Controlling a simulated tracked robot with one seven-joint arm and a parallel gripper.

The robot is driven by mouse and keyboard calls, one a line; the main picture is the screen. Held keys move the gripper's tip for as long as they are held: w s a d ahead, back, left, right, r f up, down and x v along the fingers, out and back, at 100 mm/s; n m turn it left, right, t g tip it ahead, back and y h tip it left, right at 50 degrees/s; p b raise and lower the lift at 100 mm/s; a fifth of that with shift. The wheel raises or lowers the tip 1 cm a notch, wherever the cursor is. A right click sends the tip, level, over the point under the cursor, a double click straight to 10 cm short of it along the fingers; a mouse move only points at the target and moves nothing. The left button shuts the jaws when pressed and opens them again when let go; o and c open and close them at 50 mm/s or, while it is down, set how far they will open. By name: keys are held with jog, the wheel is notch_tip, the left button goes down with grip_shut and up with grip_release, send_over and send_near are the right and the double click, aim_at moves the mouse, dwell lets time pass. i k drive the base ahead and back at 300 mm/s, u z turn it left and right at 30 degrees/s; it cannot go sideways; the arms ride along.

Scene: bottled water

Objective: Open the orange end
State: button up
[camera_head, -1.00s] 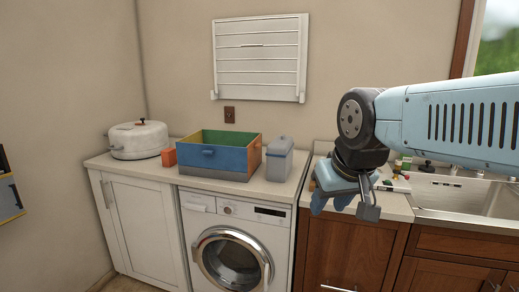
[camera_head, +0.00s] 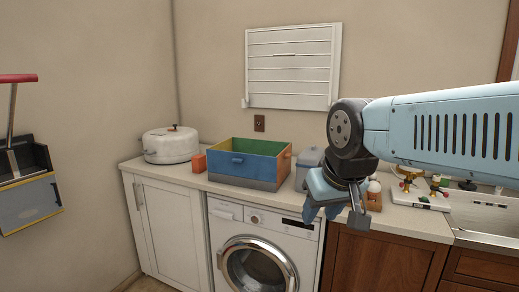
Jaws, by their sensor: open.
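A multicoloured open-top box (camera_head: 236,168) stands on the counter above the washing machine. Its front is blue, its base strip grey and its inside green. Its orange right end (camera_head: 285,163) is upright and seen at a steep angle. My gripper (camera_head: 336,208) is to the right of the box, nearer the camera, pointing down with its fingers apart. It appears empty and does not touch the box. It partly covers a grey lidded container (camera_head: 309,160) that stands just right of the orange end.
A white tray with small items (camera_head: 420,194) lies at the right beside the sink (camera_head: 482,215). A wall rack (camera_head: 28,195) hangs at the left. A washing machine (camera_head: 264,250) is below.

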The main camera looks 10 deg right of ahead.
aim_at(284, 158)
jog(key=u, duration=0.05)
jog(key=i, duration=1.45)
jog(key=z, duration=0.6)
